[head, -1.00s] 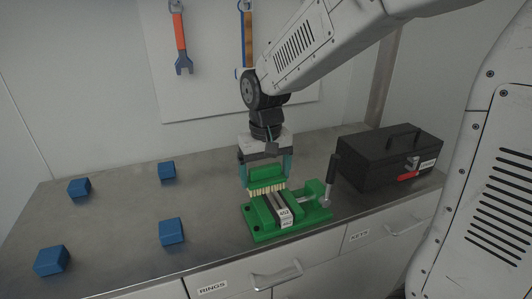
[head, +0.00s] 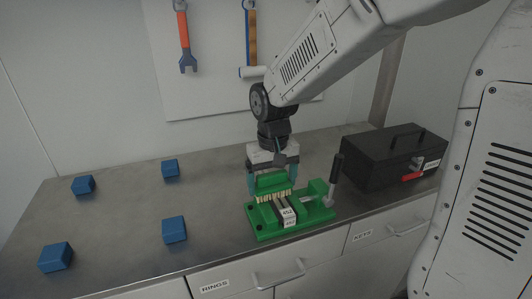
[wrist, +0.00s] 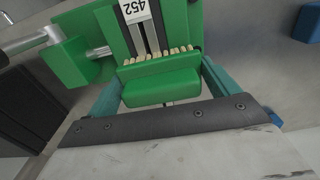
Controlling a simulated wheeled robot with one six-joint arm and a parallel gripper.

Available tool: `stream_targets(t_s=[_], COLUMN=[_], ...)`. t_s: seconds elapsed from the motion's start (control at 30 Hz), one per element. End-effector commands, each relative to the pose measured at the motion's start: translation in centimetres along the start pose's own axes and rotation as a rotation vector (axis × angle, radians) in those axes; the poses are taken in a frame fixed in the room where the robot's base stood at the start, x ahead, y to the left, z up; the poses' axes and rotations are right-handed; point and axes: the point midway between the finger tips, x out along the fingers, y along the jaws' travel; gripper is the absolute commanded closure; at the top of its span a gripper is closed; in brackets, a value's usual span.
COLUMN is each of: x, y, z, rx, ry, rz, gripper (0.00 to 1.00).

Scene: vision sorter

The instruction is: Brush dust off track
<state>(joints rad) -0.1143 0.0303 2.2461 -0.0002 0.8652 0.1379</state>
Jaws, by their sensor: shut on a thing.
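My gripper (head: 272,183) is shut on a green brush (head: 272,181) with pale bristles pointing down. The brush also shows in the wrist view (wrist: 160,86), between the teal fingers. Under it is a green vise (head: 263,222) on the bench, holding a grey track (head: 280,208) with white labels, one reading 452. The bristles are at the far part of the track; whether they touch it I cannot tell. No dust can be made out. The brush hides the far end of the track in the head view.
Several blue blocks (head: 174,229) stand on the left of the metal bench (head: 120,215). A black toolbox (head: 385,160) stands right of the vise, whose dark lever (head: 336,168) sticks up. Tools hang on the wall board. Drawers are below the front edge.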

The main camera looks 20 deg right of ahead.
Motion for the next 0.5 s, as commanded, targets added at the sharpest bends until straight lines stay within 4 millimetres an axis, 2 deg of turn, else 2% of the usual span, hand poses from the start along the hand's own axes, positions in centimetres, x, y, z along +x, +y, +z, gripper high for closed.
stream_targets(t_s=[0.17,0.27,0.5], x=[-0.3,-2.8,-4.7], y=[-0.5,-0.4,-0.4], z=[-0.1,0.0,0.0], rx=[0.009,0.009,0.01], ry=[0.001,0.005,0.002], rz=[0.0,-0.001,0.0], gripper=[0.34,0.34,0.34])
